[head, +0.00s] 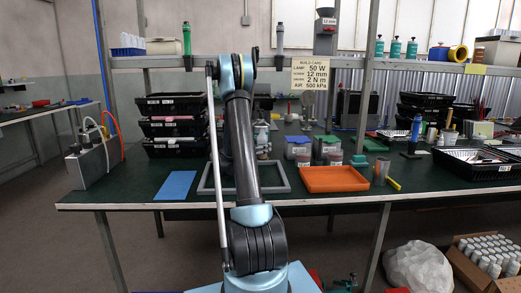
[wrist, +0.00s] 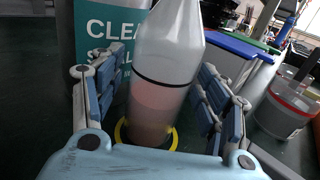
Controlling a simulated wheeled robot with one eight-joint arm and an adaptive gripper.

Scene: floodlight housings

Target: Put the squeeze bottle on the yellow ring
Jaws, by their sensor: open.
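The squeeze bottle (wrist: 160,80) is translucent, with pinkish contents and a dark line around its body. In the wrist view it stands between the fingers of my gripper (wrist: 163,78), looking slightly tilted in the picture. My gripper is open, with one blue-padded finger on each side and gaps to the bottle. The yellow ring (wrist: 172,141) shows around the foot of the bottle, on the dark green surface; its front part is hidden by my gripper. I cannot tell whether the bottle's base rests exactly inside it. In the head view my arm largely blocks this spot.
A container with a teal label (wrist: 97,35) stands close behind the bottle. Lidded tubs (wrist: 240,48) and a clear tub (wrist: 285,110) stand to the right. On the bench are a grey frame (head: 283,186), an orange tray (head: 335,179) and a blue mat (head: 176,185).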

